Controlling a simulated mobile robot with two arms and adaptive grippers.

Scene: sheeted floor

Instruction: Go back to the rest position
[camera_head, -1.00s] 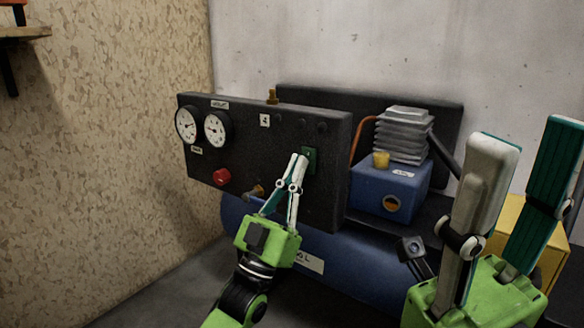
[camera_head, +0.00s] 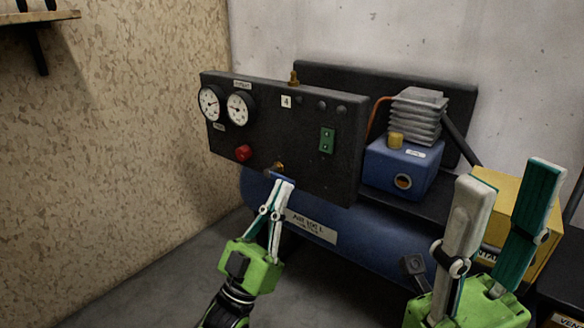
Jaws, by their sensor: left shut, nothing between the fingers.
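My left gripper (camera_head: 283,184) is shut and empty, its fingertips just below the lower edge of the black control panel (camera_head: 255,145), near a blue-handled valve (camera_head: 279,173). I cannot tell whether the fingertips touch the valve. My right gripper (camera_head: 508,185) is in the lower right, raised, with its two fingers spread wide apart and nothing between them. The panel carries two round gauges (camera_head: 239,108), a red knob (camera_head: 243,153) and a green switch plate (camera_head: 327,140).
A blue compressor tank (camera_head: 375,238) lies behind and below the panel, with a blue motor block (camera_head: 402,168) and grey finned head on top. A yellow box (camera_head: 500,185) stands behind my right gripper. A chipboard wall (camera_head: 120,130) is on the left. Bare floor (camera_head: 150,270) lies lower left.

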